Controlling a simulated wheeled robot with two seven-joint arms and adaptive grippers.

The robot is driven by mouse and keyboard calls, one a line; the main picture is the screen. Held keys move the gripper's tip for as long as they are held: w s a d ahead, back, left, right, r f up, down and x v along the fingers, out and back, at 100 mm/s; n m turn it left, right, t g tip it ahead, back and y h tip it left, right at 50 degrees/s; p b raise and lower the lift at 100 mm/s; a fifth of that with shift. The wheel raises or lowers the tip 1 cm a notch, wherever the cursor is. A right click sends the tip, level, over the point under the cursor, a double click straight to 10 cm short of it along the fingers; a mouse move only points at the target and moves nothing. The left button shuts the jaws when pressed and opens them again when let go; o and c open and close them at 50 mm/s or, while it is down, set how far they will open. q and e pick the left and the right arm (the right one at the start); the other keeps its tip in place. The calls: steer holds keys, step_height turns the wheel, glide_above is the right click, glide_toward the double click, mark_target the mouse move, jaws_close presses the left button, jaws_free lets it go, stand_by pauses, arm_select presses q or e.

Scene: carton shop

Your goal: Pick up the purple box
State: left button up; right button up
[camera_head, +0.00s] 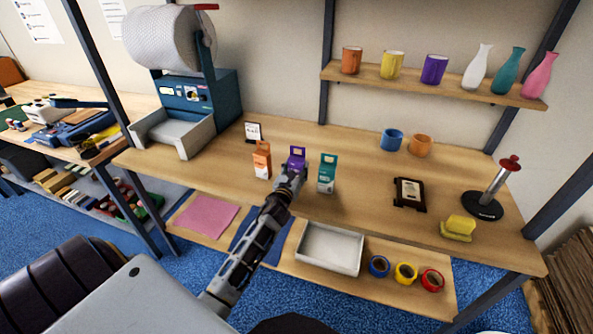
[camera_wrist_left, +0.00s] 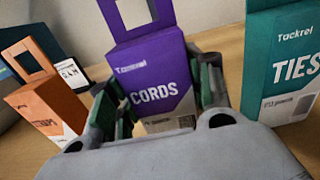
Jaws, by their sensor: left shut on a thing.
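The purple box (camera_head: 297,154) stands upright on the wooden table, between the orange box (camera_head: 262,160) and the teal box (camera_head: 328,173). In the left wrist view the purple box (camera_wrist_left: 155,80) reads "CORDS" and has a hang loop on top. My left gripper (camera_head: 290,175) is at the purple box, with a green-padded finger on each side of it. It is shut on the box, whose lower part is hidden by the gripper. The orange box (camera_wrist_left: 48,105) is to the left and the teal box (camera_wrist_left: 285,65) to the right, both apart from the fingers. My right gripper is not in view.
A framed card (camera_head: 410,194), a yellow sponge-like block (camera_head: 458,226) and a stand with a red knob (camera_head: 484,206) are to the right. Blue (camera_head: 391,140) and orange (camera_head: 420,146) cups stand behind. A dispenser (camera_head: 187,110) is at the back left. A shelf with cups and vases hangs above.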

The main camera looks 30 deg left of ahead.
mark_target(296, 158)
arm_select(q)
steer(key=shift+r, duration=0.7)
step_height(296, 158, up, 5)
steer(key=shift+f+p, duration=0.15)
steer(key=shift+p, duration=0.55)
steer(key=shift+r, duration=1.35)
steer(key=shift+r+p, duration=0.25)
steer(key=shift+p, duration=0.05)
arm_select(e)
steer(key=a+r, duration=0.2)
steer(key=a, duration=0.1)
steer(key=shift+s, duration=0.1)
